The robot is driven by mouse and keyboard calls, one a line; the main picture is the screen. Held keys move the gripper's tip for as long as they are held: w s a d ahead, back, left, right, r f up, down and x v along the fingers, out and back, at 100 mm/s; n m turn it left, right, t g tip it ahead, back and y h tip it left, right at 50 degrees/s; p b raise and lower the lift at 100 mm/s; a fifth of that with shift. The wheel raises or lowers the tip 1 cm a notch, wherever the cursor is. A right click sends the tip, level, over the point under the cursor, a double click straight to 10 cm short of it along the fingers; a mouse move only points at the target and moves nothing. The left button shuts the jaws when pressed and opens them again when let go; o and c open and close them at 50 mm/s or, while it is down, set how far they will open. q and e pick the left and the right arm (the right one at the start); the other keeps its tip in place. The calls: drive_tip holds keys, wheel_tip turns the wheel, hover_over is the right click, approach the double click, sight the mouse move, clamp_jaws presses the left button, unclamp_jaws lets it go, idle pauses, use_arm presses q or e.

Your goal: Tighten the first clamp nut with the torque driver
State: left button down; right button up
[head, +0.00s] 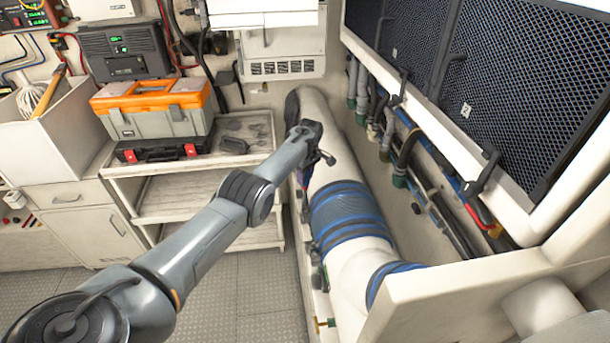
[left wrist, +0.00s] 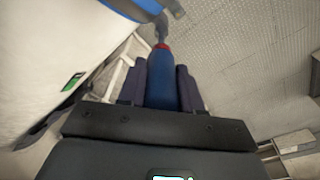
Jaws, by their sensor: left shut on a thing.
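A thick white exhaust hose (head: 335,180) runs along the right, with a wide blue banded sleeve (head: 350,215) and another blue band (head: 393,280) nearer me. My left gripper (head: 326,157) is over the hose's left side, beyond the wide sleeve. In the left wrist view my left gripper (left wrist: 161,85) is shut on the torque driver (left wrist: 160,78), which has a blue handle, a red collar and a grey shaft. The shaft points toward a grey clamp part (left wrist: 172,8) beside a blue band (left wrist: 120,10). I cannot tell whether the tip touches it. The right gripper is not in view.
A shelf cart (head: 205,170) with an orange and grey toolbox (head: 155,108) stands left of the hose. Pipes and valves (head: 400,150) line the wall at right. A white panel (head: 480,285) blocks the lower right. The grey floor (head: 250,285) is clear.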

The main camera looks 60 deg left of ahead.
use_arm(q)
drive_tip(key=shift+p, duration=0.3)
drive_tip(key=shift+m+p, duration=0.35)
drive_tip(key=shift+m, duration=0.45)
drive_tip(key=shift+m+p, duration=0.55)
drive_tip(key=shift+m, duration=0.55)
drive_tip(key=shift+t, duration=0.3)
drive_tip(key=shift+r+m+p, duration=0.1)
drive_tip(key=shift+m+p, duration=0.25)
drive_tip(key=shift+m, duration=1.75)
